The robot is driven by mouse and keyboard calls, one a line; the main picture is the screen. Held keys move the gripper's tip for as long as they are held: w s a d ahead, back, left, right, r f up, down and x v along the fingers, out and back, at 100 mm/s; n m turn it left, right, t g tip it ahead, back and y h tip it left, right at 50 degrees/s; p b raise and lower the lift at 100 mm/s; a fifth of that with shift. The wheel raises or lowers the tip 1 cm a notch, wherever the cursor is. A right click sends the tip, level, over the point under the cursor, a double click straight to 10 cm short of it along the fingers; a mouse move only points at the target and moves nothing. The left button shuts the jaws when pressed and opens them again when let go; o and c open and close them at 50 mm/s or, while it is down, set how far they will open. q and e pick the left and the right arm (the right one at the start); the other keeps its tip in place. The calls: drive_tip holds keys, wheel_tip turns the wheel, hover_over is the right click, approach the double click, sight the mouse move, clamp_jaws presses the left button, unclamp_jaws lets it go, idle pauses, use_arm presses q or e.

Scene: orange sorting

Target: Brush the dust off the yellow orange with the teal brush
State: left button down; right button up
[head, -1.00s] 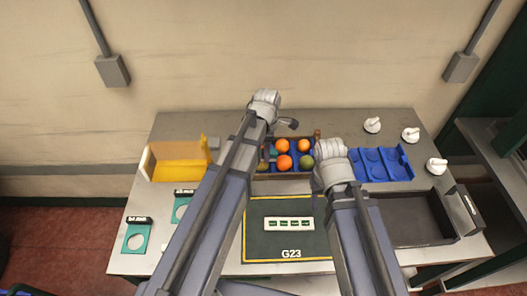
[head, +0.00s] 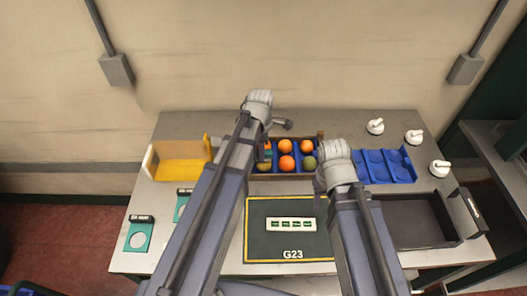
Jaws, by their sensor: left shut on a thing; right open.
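A wooden crate (head: 322,139) with a blue insert stands at the middle back of the table. Several fruits show in it: orange ones (head: 285,146), a redder orange (head: 286,162) and a green one (head: 310,163). A yellowish fruit (head: 263,167) at its left end is mostly hidden by my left arm; I cannot tell its dust. My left gripper (head: 268,128) is above the crate's left end, shut. A small teal piece (head: 267,155) below it looks like part of the teal brush. My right gripper (head: 321,181) is open at the crate's front right corner.
A yellow bin (head: 182,163) stands left, a blue cupped tray (head: 385,166) and a dark tray (head: 418,220) right. White knobbed objects (head: 413,136) stand at the right back. A dark mat (head: 285,240) marked G23 lies in front, teal cards (head: 139,238) at left.

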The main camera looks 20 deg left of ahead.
use_arm(q)
drive_tip(key=shift+d, duration=0.1)
drive_tip(key=shift+w+d, duration=0.2)
drive_tip(key=shift+d, duration=0.45)
drive_tip(key=shift+w+d, duration=0.2)
drive_tip(key=shift+d, duration=0.4)
drive_tip(key=shift+a, duration=0.15)
drive_tip(key=shift+s+a, duration=0.25)
drive_tip(key=shift+a, duration=0.4)
drive_tip(key=shift+s+a, duration=0.2)
drive_tip(key=shift+a, duration=0.4)
drive_tip(key=shift+d, duration=0.1)
drive_tip(key=shift+w+d, duration=0.25)
drive_tip(key=shift+d, duration=0.4)
drive_tip(key=shift+w+d, duration=0.2)
drive_tip(key=shift+d, duration=0.45)
drive_tip(key=shift+a, duration=0.15)
